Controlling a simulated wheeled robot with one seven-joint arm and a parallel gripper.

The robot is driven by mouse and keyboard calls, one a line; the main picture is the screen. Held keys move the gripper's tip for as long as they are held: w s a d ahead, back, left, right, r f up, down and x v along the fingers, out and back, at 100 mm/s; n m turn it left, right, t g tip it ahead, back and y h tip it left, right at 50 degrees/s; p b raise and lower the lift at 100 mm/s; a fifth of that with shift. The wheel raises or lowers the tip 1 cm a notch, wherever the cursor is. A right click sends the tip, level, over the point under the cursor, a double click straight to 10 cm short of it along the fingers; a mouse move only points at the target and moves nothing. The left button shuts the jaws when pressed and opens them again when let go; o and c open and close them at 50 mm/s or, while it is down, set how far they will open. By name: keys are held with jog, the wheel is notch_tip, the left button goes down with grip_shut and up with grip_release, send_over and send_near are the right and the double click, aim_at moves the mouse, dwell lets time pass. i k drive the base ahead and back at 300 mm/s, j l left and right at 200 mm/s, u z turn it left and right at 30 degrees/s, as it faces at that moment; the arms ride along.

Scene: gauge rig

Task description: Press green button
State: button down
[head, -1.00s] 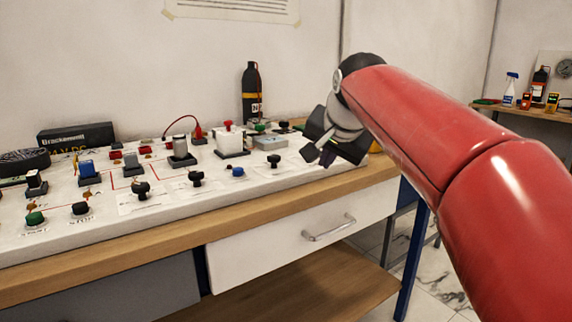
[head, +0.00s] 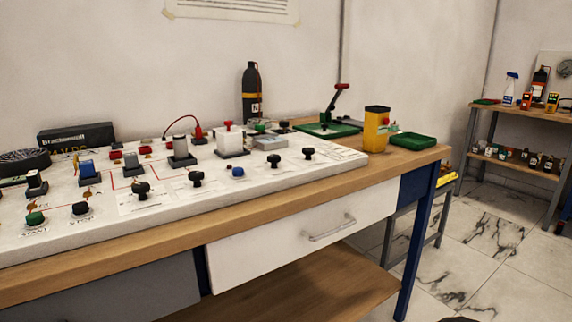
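A green button (head: 34,218) sits at the near left of the white control panel (head: 270,180), with a label below it that seems to read START. A black button (head: 80,209) stands just to its right. Another small green knob or cap shows at the far side of the panel, by the dark bottle. My gripper is out of the head view now, so its distance from the green button and its opening cannot be seen.
The panel also bears black knobs (head: 196,179), a blue button (head: 237,171), a blue switch (head: 87,171) and a red-topped white block (head: 231,140). A yellow box (head: 376,130) and green tray (head: 413,141) stand on the bench's right end. A dark bottle (head: 252,95) stands behind.

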aim_at(37, 217)
jog(key=u, duration=1.85)
